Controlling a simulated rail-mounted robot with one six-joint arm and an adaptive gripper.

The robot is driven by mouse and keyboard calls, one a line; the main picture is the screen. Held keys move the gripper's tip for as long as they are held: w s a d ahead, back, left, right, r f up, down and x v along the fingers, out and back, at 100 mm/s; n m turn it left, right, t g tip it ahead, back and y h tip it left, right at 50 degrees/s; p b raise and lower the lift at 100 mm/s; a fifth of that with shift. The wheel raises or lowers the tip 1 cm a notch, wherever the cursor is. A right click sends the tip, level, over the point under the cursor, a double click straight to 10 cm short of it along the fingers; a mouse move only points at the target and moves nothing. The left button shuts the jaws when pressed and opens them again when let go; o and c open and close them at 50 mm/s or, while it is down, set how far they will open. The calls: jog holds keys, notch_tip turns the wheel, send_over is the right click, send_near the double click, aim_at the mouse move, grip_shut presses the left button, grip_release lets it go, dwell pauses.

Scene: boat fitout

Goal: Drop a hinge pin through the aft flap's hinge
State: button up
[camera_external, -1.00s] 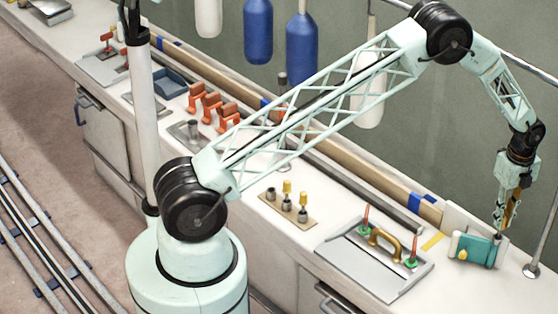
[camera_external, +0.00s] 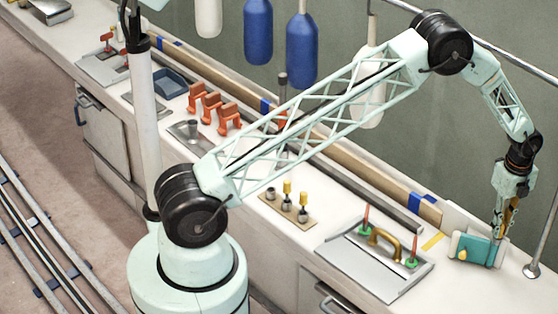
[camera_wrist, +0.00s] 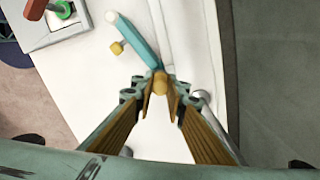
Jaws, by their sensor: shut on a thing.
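The aft flap looks to be the small teal panel (camera_external: 474,248) with a yellow knob, standing on the counter at the right. In the wrist view the teal flap (camera_wrist: 138,40) shows edge-on, with the knob (camera_wrist: 117,47) to its left. My gripper (camera_external: 495,236) points down at the flap's right end. In the wrist view its fingers (camera_wrist: 160,98) are closed around a yellow round head (camera_wrist: 160,77), likely the hinge pin, at the flap's near end. The pin's shaft and the hinge bore are hidden, so I cannot tell whether the pin is in the hinge.
A plate (camera_external: 287,210) holds two yellow-headed pins and a bare socket. A grey hatch panel (camera_external: 375,262) with a brass handle (camera_external: 383,243) and red pins lies left of the flap. A metal post (camera_external: 533,269) stands close on the right. White counter lies between.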

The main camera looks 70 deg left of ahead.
jog(key=shift+f, duration=0.15)
dwell(0.3)
jog(key=o, duration=0.9)
notch_tip(320, 180, up, 12)
dwell(0.4)
dwell(0.5)
